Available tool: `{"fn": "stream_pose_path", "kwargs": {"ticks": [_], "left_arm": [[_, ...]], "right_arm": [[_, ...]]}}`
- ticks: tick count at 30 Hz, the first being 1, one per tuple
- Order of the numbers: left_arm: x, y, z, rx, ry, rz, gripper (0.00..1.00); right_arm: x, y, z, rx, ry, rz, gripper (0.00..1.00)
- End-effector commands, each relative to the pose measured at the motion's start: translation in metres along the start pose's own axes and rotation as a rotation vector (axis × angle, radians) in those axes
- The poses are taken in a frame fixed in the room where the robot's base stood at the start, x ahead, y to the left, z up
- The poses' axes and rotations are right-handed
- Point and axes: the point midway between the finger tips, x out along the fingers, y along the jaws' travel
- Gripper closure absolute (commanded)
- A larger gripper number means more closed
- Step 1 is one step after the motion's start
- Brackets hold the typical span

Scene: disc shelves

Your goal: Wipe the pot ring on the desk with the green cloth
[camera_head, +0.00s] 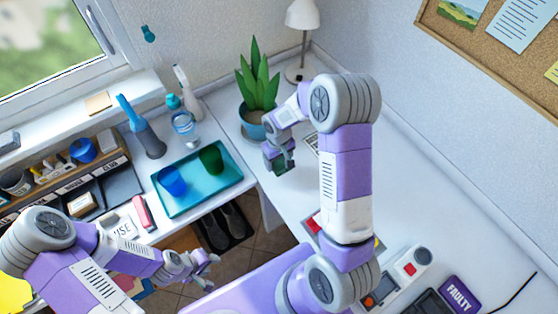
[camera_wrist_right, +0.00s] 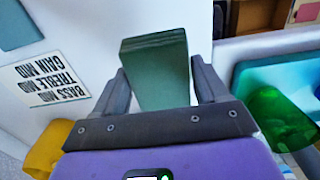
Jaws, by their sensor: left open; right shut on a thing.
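The folded green cloth (camera_wrist_right: 155,75) is between the fingers of my right gripper (camera_wrist_right: 155,90), which is shut on it. In the head view that gripper (camera_head: 280,165) is low over the white desk (camera_head: 300,190), just in front of the potted plant (camera_head: 258,85) in its blue pot (camera_head: 250,126). Only a small dark part of the cloth shows there, and I cannot tell whether it touches the desk. I cannot make out the pot ring; the gripper and arm may hide it. My left gripper (camera_head: 205,266) is open and empty, low at the lower middle.
A teal tray (camera_head: 196,205) holds a blue cup (camera_head: 172,181) and a green cup (camera_head: 211,160). A printed card (camera_wrist_right: 45,82) lies beside my right gripper. A lamp (camera_head: 303,30) stands in the back corner. A gap with floor (camera_head: 262,240) separates the two desk parts.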

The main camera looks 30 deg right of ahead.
Motion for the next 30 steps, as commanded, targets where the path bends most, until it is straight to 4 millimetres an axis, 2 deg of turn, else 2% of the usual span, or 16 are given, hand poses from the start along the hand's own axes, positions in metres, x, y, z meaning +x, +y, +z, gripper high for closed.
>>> {"fn": "stream_pose_path", "kwargs": {"ticks": [1, 8, 25, 28, 30], "left_arm": [[-0.006, 0.002, 0.000, 0.000, 0.000, 0.000, 0.57], [-0.017, 0.006, 0.001, 0.000, 0.000, 0.000, 0.57], [-0.017, 0.006, 0.001, 0.000, 0.000, 0.000, 0.57], [-0.017, 0.006, 0.001, 0.000, 0.000, 0.000, 0.57], [-0.017, 0.006, 0.001, 0.000, 0.000, 0.000, 0.57]], "right_arm": [[-0.008, 0.000, 0.000, -0.001, 0.001, 0.000, 0.60], [-0.025, -0.001, -0.001, -0.003, -0.001, 0.000, 0.60], [-0.025, -0.001, -0.001, -0.003, -0.001, 0.000, 0.60], [-0.031, -0.011, 0.000, -0.001, 0.002, -0.001, 0.60], [-0.041, -0.028, 0.003, 0.005, 0.004, -0.002, 0.60]]}}
